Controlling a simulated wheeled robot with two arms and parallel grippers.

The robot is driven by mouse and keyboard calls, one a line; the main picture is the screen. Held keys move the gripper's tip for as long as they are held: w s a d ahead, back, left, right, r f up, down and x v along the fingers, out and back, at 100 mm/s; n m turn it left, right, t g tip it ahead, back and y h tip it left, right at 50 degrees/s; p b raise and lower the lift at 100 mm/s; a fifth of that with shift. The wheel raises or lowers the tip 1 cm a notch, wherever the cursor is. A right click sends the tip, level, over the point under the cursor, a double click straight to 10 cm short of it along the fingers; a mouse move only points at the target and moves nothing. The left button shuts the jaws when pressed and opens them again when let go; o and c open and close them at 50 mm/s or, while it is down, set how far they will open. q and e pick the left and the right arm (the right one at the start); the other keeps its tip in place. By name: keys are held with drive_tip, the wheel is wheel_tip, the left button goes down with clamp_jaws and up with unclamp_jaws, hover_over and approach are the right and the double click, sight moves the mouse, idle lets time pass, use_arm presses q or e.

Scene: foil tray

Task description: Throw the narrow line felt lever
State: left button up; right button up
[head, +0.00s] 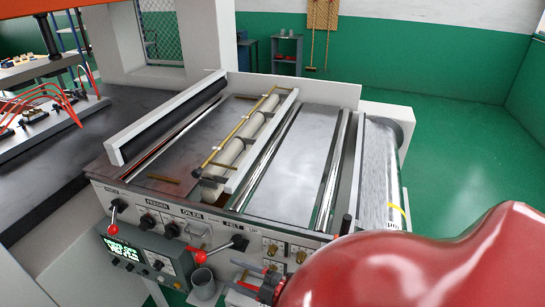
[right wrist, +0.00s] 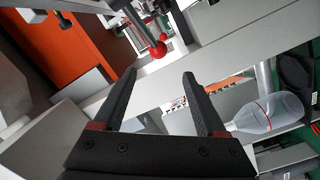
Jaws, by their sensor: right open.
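The felt lever is on the machine's front panel, under the FELT label. Its black hub (head: 239,243) carries an arm that slants left and slightly down to a red ball knob (head: 199,257). My right gripper (head: 238,275) is below and right of that knob, with its fingers pointing left. In the right wrist view its two black fingers (right wrist: 159,75) are spread and empty. A red ball on a grey rod (right wrist: 158,50) shows beyond the fingertips, apart from them; I cannot tell for sure which lever it is. My left gripper is out of view.
Another red-knobbed lever (head: 119,203) is at the panel's left. A control box with a green display (head: 124,252) hangs below. A grey cup (head: 203,284) stands close to my gripper. Brass fittings (head: 272,250) are to the right. My red arm covers the lower right.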

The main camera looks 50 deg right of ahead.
drive_tip(key=v, duration=1.7)
drive_tip(key=shift+s, duration=0.2)
drive_tip(key=shift+f, duration=0.1)
